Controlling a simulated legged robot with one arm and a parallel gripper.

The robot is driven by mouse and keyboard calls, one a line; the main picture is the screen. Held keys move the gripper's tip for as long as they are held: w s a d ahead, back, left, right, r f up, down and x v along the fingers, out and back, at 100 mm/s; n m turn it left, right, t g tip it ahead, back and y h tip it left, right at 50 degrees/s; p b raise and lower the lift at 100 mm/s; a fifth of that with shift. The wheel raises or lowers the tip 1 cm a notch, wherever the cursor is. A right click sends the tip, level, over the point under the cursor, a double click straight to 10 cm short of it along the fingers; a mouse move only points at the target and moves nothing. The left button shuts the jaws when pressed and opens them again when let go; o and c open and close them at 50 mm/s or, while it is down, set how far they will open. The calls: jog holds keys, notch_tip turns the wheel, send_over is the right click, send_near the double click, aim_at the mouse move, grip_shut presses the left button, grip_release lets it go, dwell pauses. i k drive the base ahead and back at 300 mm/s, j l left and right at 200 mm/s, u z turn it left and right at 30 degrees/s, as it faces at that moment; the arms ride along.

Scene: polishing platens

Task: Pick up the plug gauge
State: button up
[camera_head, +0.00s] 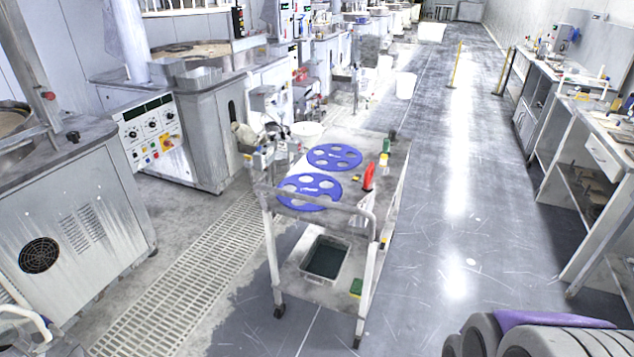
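I cannot make out a plug gauge for certain at this size. A wheeled cart (340,222) stands in the middle of the view. On its top lie two blue discs with round holes, a farther one (334,149) and a nearer one (310,205). A small upright red object (369,177) stands near the cart's right edge. Small yellow and green items (384,158) are just behind it. My gripper is not in view.
Grey polishing machines (75,225) line the left, with a floor grating (190,275) beside them. Workbenches (590,150) run along the right. The aisle floor (460,230) between the cart and benches is clear. A dark bin (326,258) sits on the cart's lower shelf.

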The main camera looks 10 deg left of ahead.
aim_at(386, 143)
jog(key=i+l+z, duration=0.3)
jog(key=i, duration=0.3)
jog(key=i+l+z, duration=0.3)
jog(key=i, duration=0.35)
jog(key=i+z, duration=0.3)
jog(key=i, duration=0.35)
jog(key=i+l+u, duration=0.1)
jog(key=i+u, duration=0.35)
jog(key=i+l+u, duration=0.4)
jog(key=i, duration=0.15)
jog(key=i+l+u, duration=0.75)
jog(key=l+u, duration=0.35)
jog(key=i+l+u, duration=0.3)
jog(key=l+u, duration=0.65)
